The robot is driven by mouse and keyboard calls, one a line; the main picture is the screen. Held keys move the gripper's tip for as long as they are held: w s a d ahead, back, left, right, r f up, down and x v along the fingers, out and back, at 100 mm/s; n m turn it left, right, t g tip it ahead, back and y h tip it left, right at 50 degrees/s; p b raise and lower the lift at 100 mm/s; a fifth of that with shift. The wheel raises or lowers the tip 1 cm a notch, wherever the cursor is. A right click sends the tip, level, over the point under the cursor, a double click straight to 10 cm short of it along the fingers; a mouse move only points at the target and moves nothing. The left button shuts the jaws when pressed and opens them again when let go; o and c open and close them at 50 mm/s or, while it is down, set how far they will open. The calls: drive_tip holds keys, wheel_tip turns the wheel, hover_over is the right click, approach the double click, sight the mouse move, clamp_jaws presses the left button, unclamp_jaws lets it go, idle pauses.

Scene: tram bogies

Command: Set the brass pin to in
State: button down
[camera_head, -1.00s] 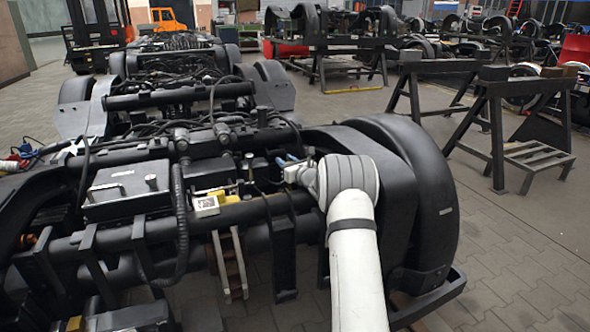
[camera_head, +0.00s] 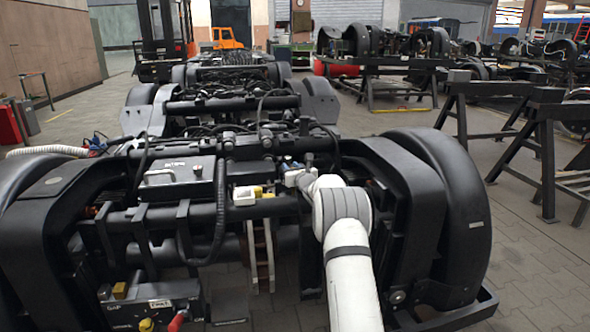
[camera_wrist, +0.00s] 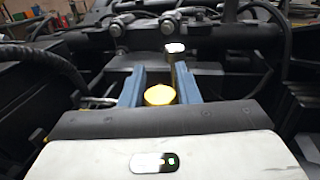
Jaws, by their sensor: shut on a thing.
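A round yellow, brass-like head, which I take for the brass pin (camera_wrist: 159,95), shows between the two blue fingers of my gripper (camera_wrist: 158,76) in the wrist view. The fingers lie along both sides of it, and my gripper is shut on it. The pin's shaft and how deep it sits are hidden. In the head view my gripper (camera_head: 291,165) reaches into the bogie frame's top from the right, and the pin cannot be made out there.
A metal post with a pale top (camera_wrist: 175,50) stands just beyond the right finger. A white block (camera_head: 243,196) with a yellow part (camera_head: 260,191) sits left of my wrist. Black pipes and cables surround it. A control box (camera_head: 150,308) with coloured knobs is at lower left.

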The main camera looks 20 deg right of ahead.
drive_tip(key=shift+w+a, duration=0.1)
drive_tip(key=shift+a, duration=0.4)
drive_tip(key=c, duration=1.5)
unclamp_jaws()
drive_tip(key=o, duration=0.4)
drive_tip(key=shift+d, duration=0.2)
drive_tip(key=shift+s, duration=0.4)
drive_tip(key=s+p, duration=0.1)
drive_tip(key=s, duration=0.6)
drive_tip(key=shift+d+p, duration=0.25)
drive_tip(key=shift+p, duration=0.15)
